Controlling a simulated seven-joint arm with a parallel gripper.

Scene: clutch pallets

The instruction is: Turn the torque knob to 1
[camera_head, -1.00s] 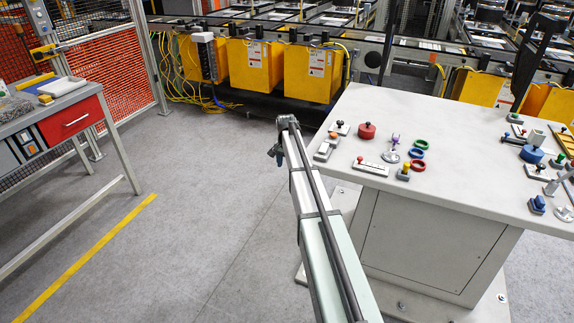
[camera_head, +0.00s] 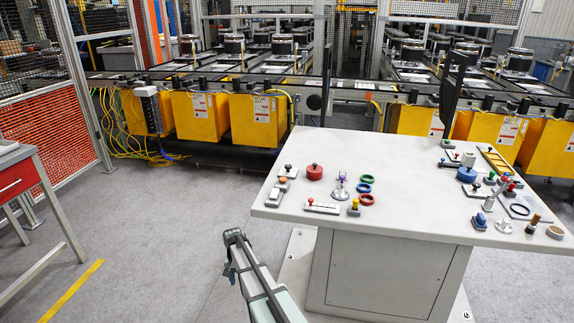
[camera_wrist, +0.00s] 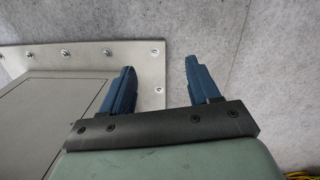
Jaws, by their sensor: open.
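No lettering or scale can be read, so I cannot tell which control is the torque knob. A round red knob (camera_head: 314,172) stands at the left part of the white table (camera_head: 400,160). A larger blue round knob (camera_head: 467,174) stands at the right part. My gripper (camera_wrist: 161,86) is open and empty in the wrist view, with two blue fingers apart. It is over the grey floor beside the table's pedestal (camera_wrist: 40,115), away from the controls. In the head view my arm is left of the table, and its fingers are not clear.
A slider with a red handle (camera_head: 322,207), a green ring (camera_head: 367,180) and a red ring (camera_head: 367,199) are at the left part of the table. More small parts crowd its right side. The table's middle is clear. A red-drawer bench (camera_head: 18,180) stands far left.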

